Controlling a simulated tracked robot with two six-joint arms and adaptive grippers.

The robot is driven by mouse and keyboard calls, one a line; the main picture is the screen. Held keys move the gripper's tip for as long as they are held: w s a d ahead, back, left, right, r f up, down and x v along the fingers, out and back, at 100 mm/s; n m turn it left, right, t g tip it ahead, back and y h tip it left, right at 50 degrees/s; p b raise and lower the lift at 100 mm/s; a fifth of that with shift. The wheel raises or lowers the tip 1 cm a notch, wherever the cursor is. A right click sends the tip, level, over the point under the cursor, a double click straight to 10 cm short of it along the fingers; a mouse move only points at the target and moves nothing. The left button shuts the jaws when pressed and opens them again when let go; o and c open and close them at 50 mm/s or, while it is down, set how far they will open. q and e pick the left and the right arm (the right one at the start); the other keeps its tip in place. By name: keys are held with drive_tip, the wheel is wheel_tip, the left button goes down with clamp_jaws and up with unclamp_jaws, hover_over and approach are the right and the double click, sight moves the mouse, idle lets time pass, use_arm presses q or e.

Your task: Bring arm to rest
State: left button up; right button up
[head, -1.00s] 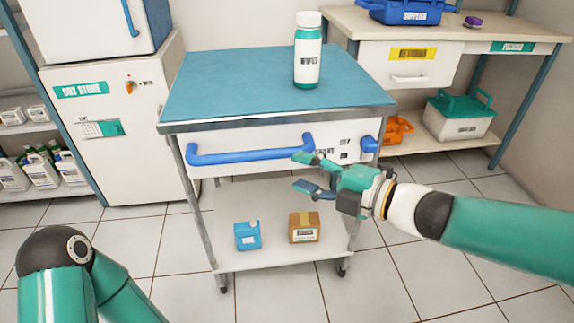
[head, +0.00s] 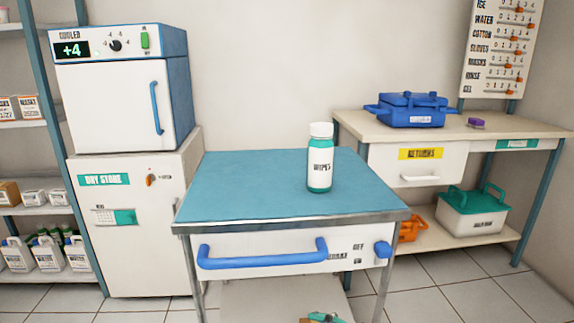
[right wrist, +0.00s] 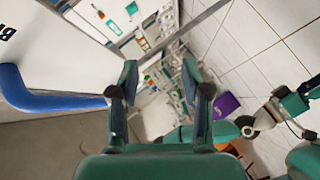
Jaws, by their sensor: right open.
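My right gripper (right wrist: 165,92) is open in the right wrist view, with nothing between its two fingers. A blue handle (right wrist: 50,102) on a white front lies to its left, apart from the fingers. In the head view only a small teal part of the right gripper (head: 322,318) shows at the bottom edge, below the cart's white drawer front (head: 285,256). The rest of the right arm is out of that view. My left gripper is not seen in the head view.
A cart with a blue top (head: 250,190) carries an upright wipes bottle (head: 320,165). A cooler (head: 120,95) on the dry store cabinet (head: 135,245) stands left. A side bench (head: 460,135) with a blue case (head: 410,110) stands right. Floor shows between them.

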drive_tip(key=s+d+f+m+g+h, duration=0.1)
drive_tip(key=s+f+m+h, duration=0.2)
drive_tip(key=f, duration=0.5)
drive_tip(key=s+d+f+m+g, duration=0.1)
drive_tip(key=s+f+m, duration=0.2)
drive_tip(key=f+m, duration=0.4)
drive_tip(key=s+f+m+g+h, duration=0.2)
drive_tip(key=s+f+m, duration=0.1)
drive_tip(key=f, duration=0.6)
drive_tip(key=s+d+f+m+g+h, duration=0.1)
drive_tip(key=s+d+f+m+g, duration=0.1)
drive_tip(key=s+f+m, duration=0.3)
drive_tip(key=s+d+f+m+g+h, duration=0.1)
drive_tip(key=s+f+m+g, duration=0.15)
drive_tip(key=s+m, duration=0.5)
wheel_tip(320, 180, up, 38)
drive_tip(key=p, duration=3.8)
drive_tip(key=shift+d+n, duration=0.2)
drive_tip(key=shift+n, duration=0.25)
drive_tip(key=shift+w, duration=0.1)
